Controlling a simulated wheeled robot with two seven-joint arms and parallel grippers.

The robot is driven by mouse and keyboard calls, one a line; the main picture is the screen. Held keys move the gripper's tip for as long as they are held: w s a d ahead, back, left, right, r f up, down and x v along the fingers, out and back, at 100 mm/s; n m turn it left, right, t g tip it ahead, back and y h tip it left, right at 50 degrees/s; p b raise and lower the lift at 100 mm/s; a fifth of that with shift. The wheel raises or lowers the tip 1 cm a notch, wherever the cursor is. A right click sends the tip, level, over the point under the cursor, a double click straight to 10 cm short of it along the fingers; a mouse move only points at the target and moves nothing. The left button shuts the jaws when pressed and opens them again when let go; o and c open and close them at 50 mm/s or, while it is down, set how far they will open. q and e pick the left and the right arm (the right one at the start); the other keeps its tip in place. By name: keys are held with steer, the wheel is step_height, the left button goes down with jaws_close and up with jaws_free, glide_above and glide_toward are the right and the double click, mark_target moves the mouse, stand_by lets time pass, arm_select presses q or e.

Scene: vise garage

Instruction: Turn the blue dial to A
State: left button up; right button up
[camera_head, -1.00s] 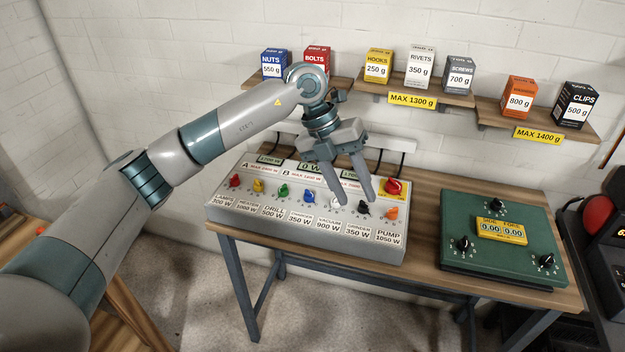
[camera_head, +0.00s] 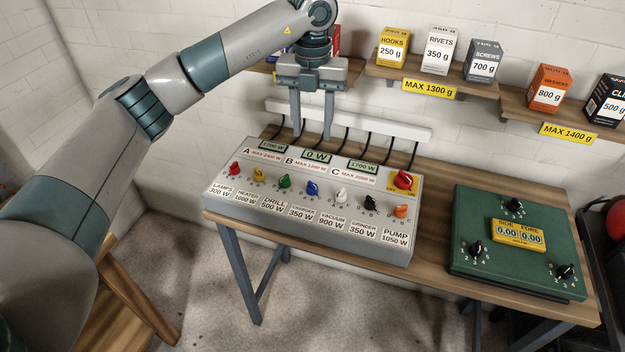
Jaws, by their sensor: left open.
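The blue dial (camera_head: 312,188) sits in the middle of the row of coloured dials on the grey control panel (camera_head: 250,210), above a label that seems to read charger 350 W. Its exact pointing direction is too small to tell. The panel's top carries the sections A, B and C with small displays; the middle one reads 0 W. My left gripper (camera_head: 312,136) is open and empty, fingers pointing down behind the panel's upper edge, above and apart from the blue dial. My right gripper is not in view.
Red, yellow, green, white, black and orange dials flank the blue one closely. A larger red knob (camera_head: 403,180) is at the panel's upper right. A green box (camera_head: 475,225) with black dials stands on the table (camera_head: 430,265). Shelves with boxes hang above, near my arm.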

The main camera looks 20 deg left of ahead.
mark_target(312, 183)
arm_select(q)
step_height(312, 183, down, 16)
steer(key=p, duration=0.6)
steer(key=shift+s+r, duration=0.1)
steer(key=shift+r, duration=0.05)
steer(key=shift+f, duration=0.7)
jaws_close()
